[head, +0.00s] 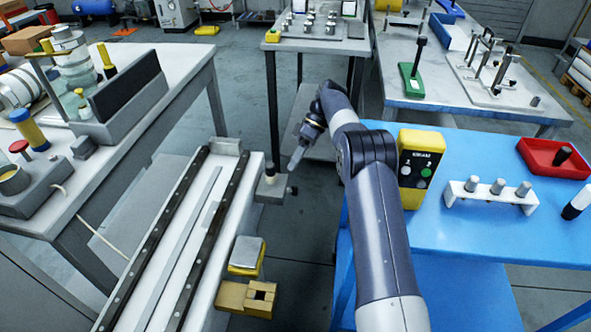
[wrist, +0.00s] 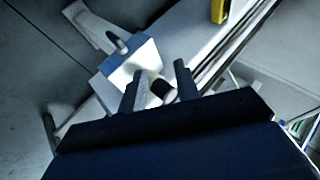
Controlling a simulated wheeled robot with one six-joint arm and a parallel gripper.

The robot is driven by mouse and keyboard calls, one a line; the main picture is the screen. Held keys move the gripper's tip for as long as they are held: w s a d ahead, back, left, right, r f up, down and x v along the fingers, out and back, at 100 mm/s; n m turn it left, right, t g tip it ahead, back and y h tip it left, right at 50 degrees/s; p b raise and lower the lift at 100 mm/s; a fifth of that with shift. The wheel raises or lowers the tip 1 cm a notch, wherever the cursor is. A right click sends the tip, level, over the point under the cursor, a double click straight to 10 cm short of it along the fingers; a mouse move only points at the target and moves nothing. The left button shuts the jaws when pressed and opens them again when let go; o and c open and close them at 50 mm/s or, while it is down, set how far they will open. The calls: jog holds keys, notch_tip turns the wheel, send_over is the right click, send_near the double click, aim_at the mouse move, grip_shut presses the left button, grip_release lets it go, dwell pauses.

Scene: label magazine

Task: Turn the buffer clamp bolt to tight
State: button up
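The likely buffer clamp bolt (head: 270,171) is a short upright post with a dark top. It stands on a small grey block (head: 270,192) at the side of the rail bench. My gripper (head: 291,168) points down just right of the bolt in the head view. In the wrist view my gripper (wrist: 157,85) has its fingers apart, with no clear contact on the bolt. Whether the bolt is tight cannot be seen.
The rail bench (head: 180,245) runs along the left of the block. Yellow-based blocks (head: 246,253) sit nearer on its right side. A blue table (head: 480,235) with a yellow control box (head: 419,165) stands right of my arm. Bare floor lies between.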

aim_at(295, 188)
jog(key=s+d+r+n+t+h, duration=0.1)
jog(key=s+d+t+h, duration=0.1)
jog(key=d+t, duration=0.3)
jog(key=shift+t, duration=0.7)
jog(key=x, duration=0.8)
jog(key=a+x, duration=0.1)
jog(key=x, duration=0.3)
jog(key=shift+w+r, duration=0.15)
jog(key=shift+w, duration=0.05)
grip_shut()
